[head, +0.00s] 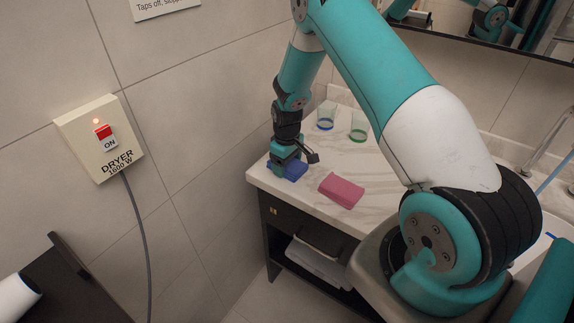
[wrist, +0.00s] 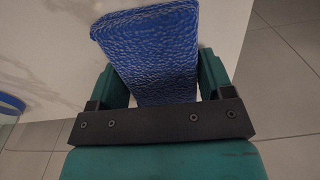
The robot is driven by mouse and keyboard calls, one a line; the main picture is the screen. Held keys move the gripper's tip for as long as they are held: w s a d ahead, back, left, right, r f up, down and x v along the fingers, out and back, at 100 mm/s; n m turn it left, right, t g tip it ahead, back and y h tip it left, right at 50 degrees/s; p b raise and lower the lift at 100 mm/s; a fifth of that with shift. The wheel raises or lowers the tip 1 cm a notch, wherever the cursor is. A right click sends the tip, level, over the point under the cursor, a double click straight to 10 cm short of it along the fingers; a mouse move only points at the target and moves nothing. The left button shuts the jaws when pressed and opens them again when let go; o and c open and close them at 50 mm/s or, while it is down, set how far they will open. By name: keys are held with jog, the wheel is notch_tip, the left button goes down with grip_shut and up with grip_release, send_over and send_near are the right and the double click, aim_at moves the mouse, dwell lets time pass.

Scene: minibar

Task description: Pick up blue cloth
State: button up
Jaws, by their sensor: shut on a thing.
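The blue cloth (wrist: 152,52) is a folded, textured block between the two fingers of my gripper (wrist: 158,92) in the wrist view. My gripper is shut on it, with a finger against each side. In the head view my gripper (head: 287,170) points down at the left end of the marble counter. The blue cloth (head: 295,172) shows there beside the fingers, partly hidden by them. It is at or close to the counter top; I cannot tell whether it touches.
A pink folded cloth (head: 341,190) lies right of my gripper on the counter (head: 385,175). Two glasses, one blue-based (head: 326,115) and one green-based (head: 358,125), stand behind. A dryer box (head: 100,138) is on the left wall. A mirror (head: 490,25) hangs at the upper right.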

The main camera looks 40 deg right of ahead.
jog(key=shift+r, duration=0.1)
notch_tip(320, 180, up, 20)
jog(key=b, duration=0.3)
